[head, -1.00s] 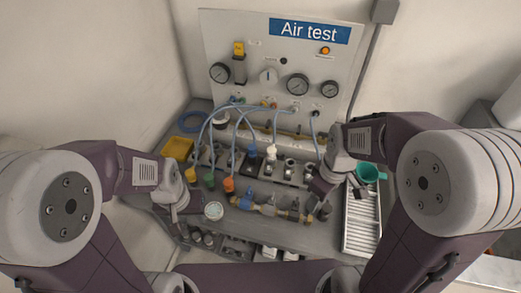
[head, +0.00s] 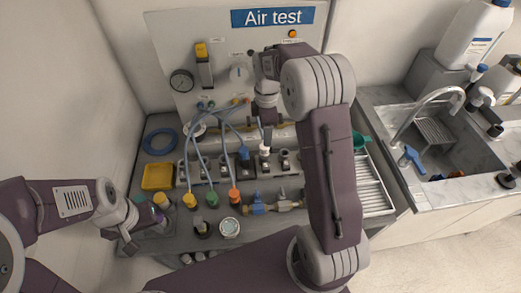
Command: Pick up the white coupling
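The white coupling (head: 265,149) stands upright in the grey rack behind the front row of fittings, with a dark blue coupling (head: 244,154) to its left. My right arm reaches up and over the bench, with its wrist above and in front of the air-test panel. My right gripper (head: 266,130) points down just above the white coupling; the fingers are small and dark, so contact and opening cannot be told. My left gripper (head: 130,241) hangs at the left front edge of the bench, away from the coupling. Its finger opening is not clear.
Blue hoses run from the panel to yellow, green and orange fittings (head: 234,195). A yellow bin (head: 157,177) and a blue hose coil (head: 160,142) lie at the left. A white slatted tray (head: 374,190) is at the right, partly behind my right arm. A sink (head: 455,145) stands beyond.

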